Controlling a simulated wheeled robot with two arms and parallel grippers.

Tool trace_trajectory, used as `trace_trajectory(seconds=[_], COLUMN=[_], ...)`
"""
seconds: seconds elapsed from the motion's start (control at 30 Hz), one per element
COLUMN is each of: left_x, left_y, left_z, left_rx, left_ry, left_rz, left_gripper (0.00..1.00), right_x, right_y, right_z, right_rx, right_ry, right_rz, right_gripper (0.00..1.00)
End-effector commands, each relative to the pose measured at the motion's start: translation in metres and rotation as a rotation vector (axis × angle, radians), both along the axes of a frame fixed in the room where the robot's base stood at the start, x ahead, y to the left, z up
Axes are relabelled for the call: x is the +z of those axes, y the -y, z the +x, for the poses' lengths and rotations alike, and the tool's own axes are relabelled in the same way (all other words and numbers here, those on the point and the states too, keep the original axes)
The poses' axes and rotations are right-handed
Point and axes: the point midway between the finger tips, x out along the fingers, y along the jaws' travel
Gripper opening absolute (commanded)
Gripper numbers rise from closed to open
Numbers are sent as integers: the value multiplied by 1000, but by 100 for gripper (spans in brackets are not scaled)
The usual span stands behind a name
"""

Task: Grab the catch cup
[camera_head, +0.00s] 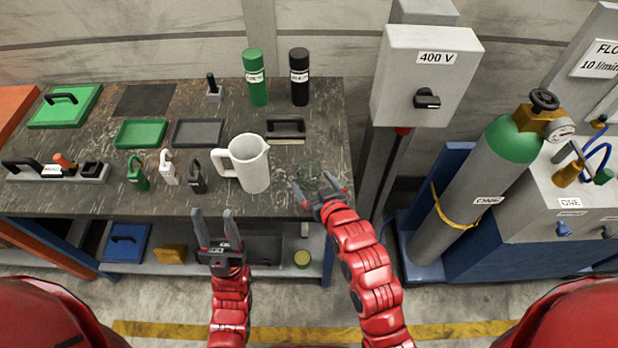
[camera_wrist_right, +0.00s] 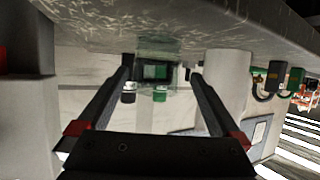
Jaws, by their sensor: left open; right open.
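A small clear, greenish cup (camera_head: 309,171), which looks like the catch cup, stands on the dark worktop near its right front corner. It is see-through and its outline is faint. In the right wrist view the cup (camera_wrist_right: 158,62) shows between my fingertips, at or just beyond them; I cannot tell whether they touch it. My right gripper (camera_head: 318,186) is open, right at the cup's near side. My left gripper (camera_head: 213,214) is open and empty, in front of the bench edge below the white jug.
A white jug (camera_head: 250,164) stands just left of the cup. A black-handled block (camera_head: 286,128) lies behind it. Several padlocks (camera_head: 168,168) stand further left, and green (camera_head: 256,78) and black (camera_head: 299,77) bottles at the back. A grey 400 V box (camera_head: 422,75) rises at right.

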Motion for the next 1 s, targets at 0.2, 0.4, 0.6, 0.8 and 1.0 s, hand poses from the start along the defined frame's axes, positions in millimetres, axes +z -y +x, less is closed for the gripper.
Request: trace_trajectory(seconds=[0.2,0.4,0.6,0.8,1.0], left_x=[8,16,33,38,38], left_y=[0,0,0,0,0], left_z=[0,0,0,0,0], left_rx=[0,0,0,0,0], left_ry=[0,-1,0,-1,0], left_rz=[0,0,0,0,0], left_gripper=[50,50,50,50,50], right_x=[-7,-7,-16,-25,-28], right_y=[-6,-9,-14,-21,-22], right_z=[15,25,45,60,63], right_rx=[0,-1,0,0,0], right_ry=[-4,2,-3,0,0], right_rz=[-1,0,0,0,0], right_gripper=[100,100,100,100,100])
